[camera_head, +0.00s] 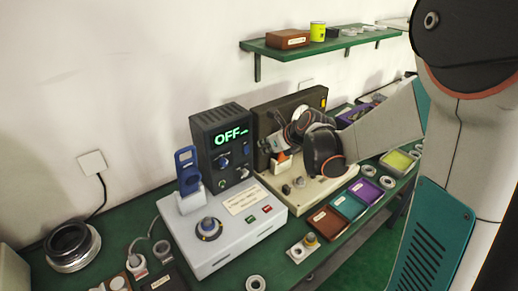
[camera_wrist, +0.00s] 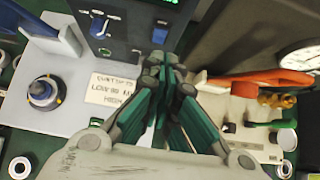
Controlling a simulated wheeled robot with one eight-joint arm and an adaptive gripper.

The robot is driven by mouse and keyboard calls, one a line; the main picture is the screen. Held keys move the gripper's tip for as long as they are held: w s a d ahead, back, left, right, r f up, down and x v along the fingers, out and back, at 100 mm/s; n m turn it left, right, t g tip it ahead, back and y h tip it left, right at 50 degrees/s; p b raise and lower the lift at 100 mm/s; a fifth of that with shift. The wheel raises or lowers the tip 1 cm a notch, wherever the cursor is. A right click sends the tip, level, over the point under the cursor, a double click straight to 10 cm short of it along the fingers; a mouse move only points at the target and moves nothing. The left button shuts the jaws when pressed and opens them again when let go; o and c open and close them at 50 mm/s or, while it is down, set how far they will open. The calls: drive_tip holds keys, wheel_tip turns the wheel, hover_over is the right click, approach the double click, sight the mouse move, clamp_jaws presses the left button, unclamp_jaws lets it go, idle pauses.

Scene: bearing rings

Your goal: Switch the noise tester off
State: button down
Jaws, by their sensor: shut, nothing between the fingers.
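The noise tester's dark upright box (camera_head: 207,123) stands at the back of a light grey base (camera_head: 205,257). Its green display (camera_head: 230,137) reads OFF. Its panel carries small knobs, including a blue-tipped one (camera_head: 222,160), which shows in the wrist view (camera_wrist: 98,27). A blue part (camera_wrist: 160,34) lies just beyond my fingertips. The base has a large blue-topped knob (camera_head: 208,226) and a label plate (camera_wrist: 110,88). My gripper (camera_head: 264,147) is shut and empty, just right of the panel; its fingers (camera_wrist: 164,60) point at the panel. I cannot tell whether they touch it.
A blue handset-like piece (camera_head: 187,168) stands in a white holder on the base's left. A second device with a cream base (camera_head: 310,192) is beneath my wrist. Coloured trays (camera_head: 366,190) and loose rings (camera_head: 256,284) lie along the green bench. A shelf (camera_head: 320,45) hangs above.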

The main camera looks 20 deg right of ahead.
drive_tip(key=v, duration=0.5)
drive_tip(key=shift+w+a+r+p, duration=0.25)
drive_tip(key=shift+w+r+p, duration=0.05)
drive_tip(key=shift+p, duration=0.1)
